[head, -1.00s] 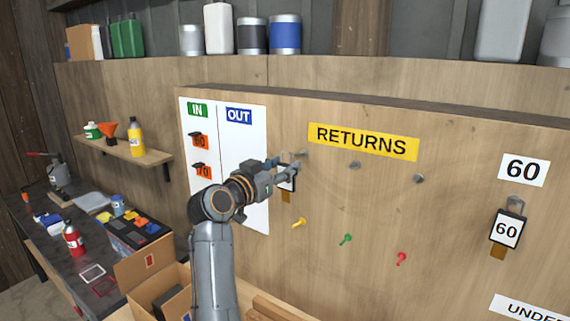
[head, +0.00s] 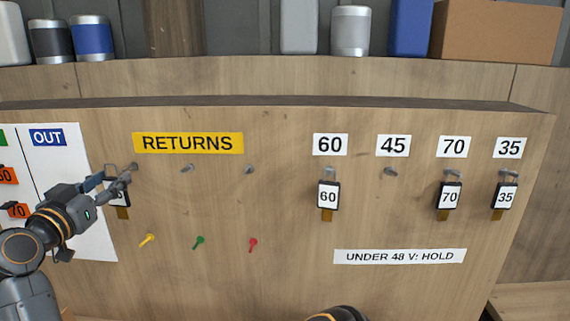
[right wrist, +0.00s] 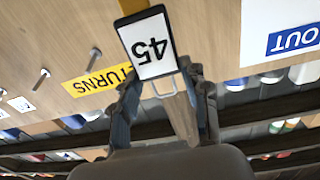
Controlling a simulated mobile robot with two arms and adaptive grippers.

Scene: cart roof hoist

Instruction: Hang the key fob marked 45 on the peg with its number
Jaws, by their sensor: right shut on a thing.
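The fob marked 45 (right wrist: 148,46) is a white plate with a dark edge. My right gripper (right wrist: 162,98) is shut on it at its wire loop. In the head view my right gripper (head: 118,180) is at the leftmost peg (head: 131,167) under the RETURNS sign, with the fob (head: 121,196) partly hidden behind its fingers. I cannot tell whether the loop is still around that peg. The 45 label (head: 393,146) is on the board to the right, above a bare peg (head: 391,172). My left gripper is not in view.
Fobs 60 (head: 328,195), 70 (head: 449,196) and 35 (head: 505,196) hang under their labels, on both sides of the bare peg. Two more RETURNS pegs (head: 187,168) are bare. Yellow, green and red hooks (head: 199,242) stick out below.

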